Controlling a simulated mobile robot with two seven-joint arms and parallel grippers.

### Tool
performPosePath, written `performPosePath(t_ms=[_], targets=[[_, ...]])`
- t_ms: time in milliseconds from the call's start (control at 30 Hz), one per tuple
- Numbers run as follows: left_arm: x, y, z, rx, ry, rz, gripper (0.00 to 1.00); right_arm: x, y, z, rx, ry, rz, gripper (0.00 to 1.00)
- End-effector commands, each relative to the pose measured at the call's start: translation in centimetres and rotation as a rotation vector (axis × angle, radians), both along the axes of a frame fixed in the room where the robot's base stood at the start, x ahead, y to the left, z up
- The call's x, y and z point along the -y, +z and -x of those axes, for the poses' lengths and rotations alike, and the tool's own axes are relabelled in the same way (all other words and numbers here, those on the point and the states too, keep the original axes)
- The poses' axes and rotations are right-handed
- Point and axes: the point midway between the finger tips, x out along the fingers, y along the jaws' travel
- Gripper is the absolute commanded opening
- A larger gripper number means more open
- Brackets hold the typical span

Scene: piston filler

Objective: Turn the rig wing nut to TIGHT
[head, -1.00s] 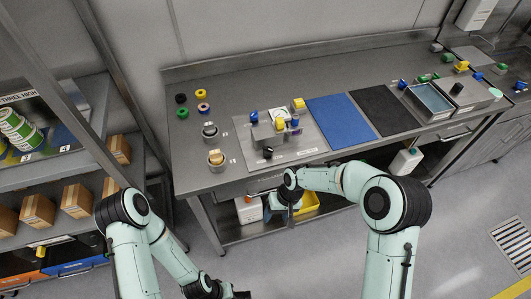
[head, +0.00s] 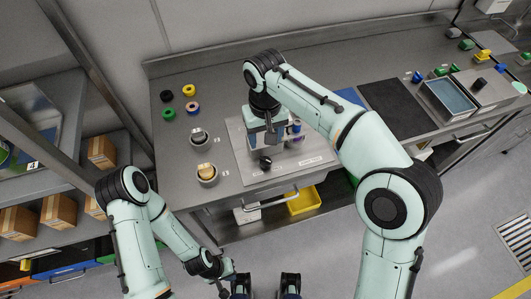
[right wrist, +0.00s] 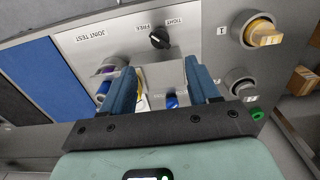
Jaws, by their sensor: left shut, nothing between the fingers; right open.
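The rig wing nut looks like the small black knob (head: 265,163) on the grey rig plate at the bench's front. In the right wrist view the black knob (right wrist: 159,39) sits by the printed words FREE and TIGHT, its pointer between them or near TIGHT; I cannot tell exactly. My right gripper (head: 270,138) hangs over the rig plate, just behind the knob. Its blue fingers (right wrist: 159,66) are open, apart from the knob, with part of the rig block between them in view. My left gripper (head: 225,288) is shut and empty, low in front of the bench.
Two round cups (head: 206,174) with knobs stand left of the plate. Coloured rings (head: 189,91) lie at the back left. A black mat (head: 393,107) and a steel tray (head: 449,100) are to the right. A yellow bin (head: 303,201) is below the bench.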

Motion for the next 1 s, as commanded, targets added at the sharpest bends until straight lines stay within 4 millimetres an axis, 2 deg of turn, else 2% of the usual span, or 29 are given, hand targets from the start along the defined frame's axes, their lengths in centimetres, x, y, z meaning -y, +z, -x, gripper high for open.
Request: performPosePath(t_ms=[33, 300, 500, 700, 967, 1000], targets=[[0.0, -0.5, 0.2, -0.002, 0.0, 0.0, 0.0, 0.1, -1.3, 0.1, -0.005, 0.001, 0.003, 0.6], [0.0, -1.6, 0.6, -0.008, 0.001, 0.0, 0.0, 0.1, -7.1, 0.1, -0.006, 0.0, 0.002, 0.6], [0.0, -2.0, 0.7, -0.009, 0.0, 0.0, 0.0, 0.0, -10.2, 0.0, -0.003, 0.0, 0.001, 0.6], [0.0, -2.1, 0.8, -0.009, 0.0, 0.0, 0.0, 0.0, -11.4, 0.0, -0.001, -0.001, -0.001, 0.6], [0.0, -2.1, 0.8, -0.009, 0.0, 0.0, 0.0, 0.0, -11.5, 0.0, -0.001, -0.001, -0.001, 0.6], [0.0, -2.1, 0.8, -0.009, 0.0, 0.0, 0.0, 0.0, -11.5, 0.0, -0.001, -0.001, -0.001, 0.54]])
